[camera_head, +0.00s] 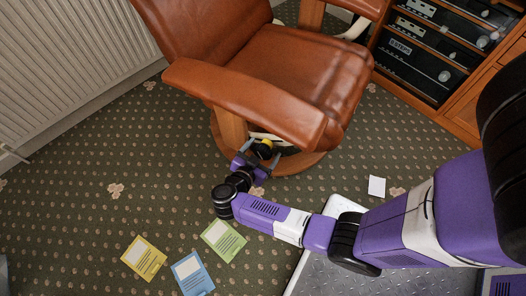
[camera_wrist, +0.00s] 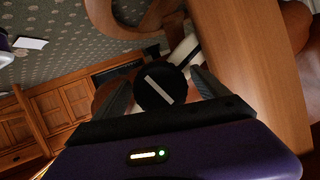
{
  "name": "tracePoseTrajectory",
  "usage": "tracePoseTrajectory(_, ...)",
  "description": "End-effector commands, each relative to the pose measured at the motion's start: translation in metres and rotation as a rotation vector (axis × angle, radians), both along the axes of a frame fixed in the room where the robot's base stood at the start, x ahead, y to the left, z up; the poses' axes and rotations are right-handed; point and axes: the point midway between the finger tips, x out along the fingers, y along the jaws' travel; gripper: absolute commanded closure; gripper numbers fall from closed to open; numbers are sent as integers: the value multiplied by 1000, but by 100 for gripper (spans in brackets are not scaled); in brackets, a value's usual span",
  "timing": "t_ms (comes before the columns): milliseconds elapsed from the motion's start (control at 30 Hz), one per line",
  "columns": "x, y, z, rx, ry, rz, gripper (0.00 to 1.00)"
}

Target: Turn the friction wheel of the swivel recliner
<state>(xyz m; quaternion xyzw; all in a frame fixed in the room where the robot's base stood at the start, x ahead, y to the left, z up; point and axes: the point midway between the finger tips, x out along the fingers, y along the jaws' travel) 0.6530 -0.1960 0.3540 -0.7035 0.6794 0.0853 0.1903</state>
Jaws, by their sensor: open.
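The brown leather swivel recliner (camera_head: 290,75) stands at the top centre of the head view, on a round wooden base. The friction wheel (camera_wrist: 157,91) shows in the wrist view as a black round knob with a pale bar across its face. It is under the armrest, beside a wooden upright (camera_wrist: 262,65). My gripper is open, with one finger on each side of the wheel. Whether the fingers touch it I cannot tell.
The armrest (camera_head: 245,98) overhangs my gripper. A radiator (camera_head: 70,65) is at the left and a wooden cabinet with black devices (camera_head: 425,50) at the right. Yellow (camera_head: 143,257), blue (camera_head: 192,275) and green (camera_head: 223,240) sheets lie on the carpet. A white card (camera_head: 377,186) lies right of the chair.

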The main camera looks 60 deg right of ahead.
Motion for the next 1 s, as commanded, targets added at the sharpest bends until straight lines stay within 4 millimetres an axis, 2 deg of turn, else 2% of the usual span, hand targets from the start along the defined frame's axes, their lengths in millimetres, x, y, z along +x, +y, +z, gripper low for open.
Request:
tracePoseTrajectory(267,0,-2,0,0,0,1,16)
tracePoseTrajectory(500,0,-1,0,0,0,1,63)
tracePoseTrajectory(600,0,-1,0,0,-2,1,78)
tracePoseTrajectory(1000,0,-1,2,0,-94,2,78)
